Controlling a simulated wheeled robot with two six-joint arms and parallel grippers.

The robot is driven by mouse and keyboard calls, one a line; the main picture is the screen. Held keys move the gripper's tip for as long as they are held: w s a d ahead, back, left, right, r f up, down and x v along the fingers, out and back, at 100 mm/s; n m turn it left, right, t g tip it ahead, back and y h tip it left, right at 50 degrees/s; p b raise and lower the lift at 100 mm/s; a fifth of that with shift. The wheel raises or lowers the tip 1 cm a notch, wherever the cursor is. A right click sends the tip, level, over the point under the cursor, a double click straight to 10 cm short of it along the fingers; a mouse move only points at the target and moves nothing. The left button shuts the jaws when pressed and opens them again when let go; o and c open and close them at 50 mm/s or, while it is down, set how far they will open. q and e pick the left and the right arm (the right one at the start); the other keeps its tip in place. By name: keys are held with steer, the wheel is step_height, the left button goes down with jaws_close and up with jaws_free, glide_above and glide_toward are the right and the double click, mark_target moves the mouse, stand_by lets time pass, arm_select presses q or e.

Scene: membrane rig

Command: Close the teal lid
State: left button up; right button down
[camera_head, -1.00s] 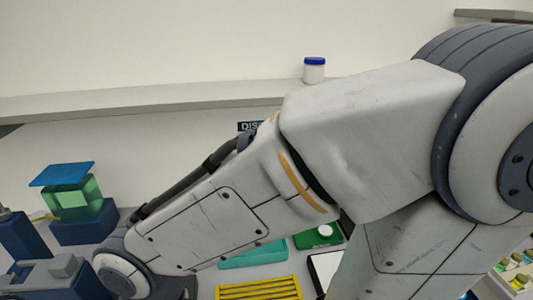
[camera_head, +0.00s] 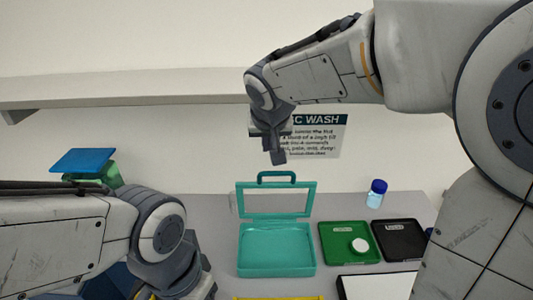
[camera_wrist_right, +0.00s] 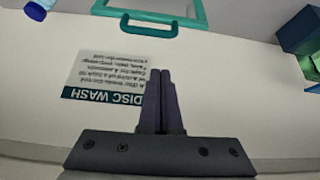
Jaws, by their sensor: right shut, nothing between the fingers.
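The teal lid (camera_head: 276,197) is a frame with a clear pane and a handle on its top edge. It stands open, roughly upright, at the back of the teal box (camera_head: 277,251) in the head view. In the right wrist view the lid (camera_wrist_right: 150,13) shows at the top, with its handle towards the gripper. My right gripper (camera_head: 278,157) is above and behind the lid's handle, apart from it, shut and empty. It shows shut in the right wrist view (camera_wrist_right: 160,80) too. My left arm is at the lower left; its fingertips are out of the picture.
A green tray (camera_head: 335,240) with a white round piece and a black tray (camera_head: 401,241) lie right of the box. A blue-capped jar (camera_head: 376,194) stands behind them. A wall sign (camera_head: 322,135) hangs behind. A blue-and-green stand (camera_head: 84,162) is at the left.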

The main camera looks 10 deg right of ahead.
steer(key=w+d, duration=0.1)
steer(key=w, duration=0.1)
steer(key=p, duration=0.2)
glide_above(270, 182)
steer(key=shift+m, duration=0.3)
step_height(270, 182, down, 8)
steer(key=shift+f, duration=0.15)
steer(key=shift+b, duration=0.4)
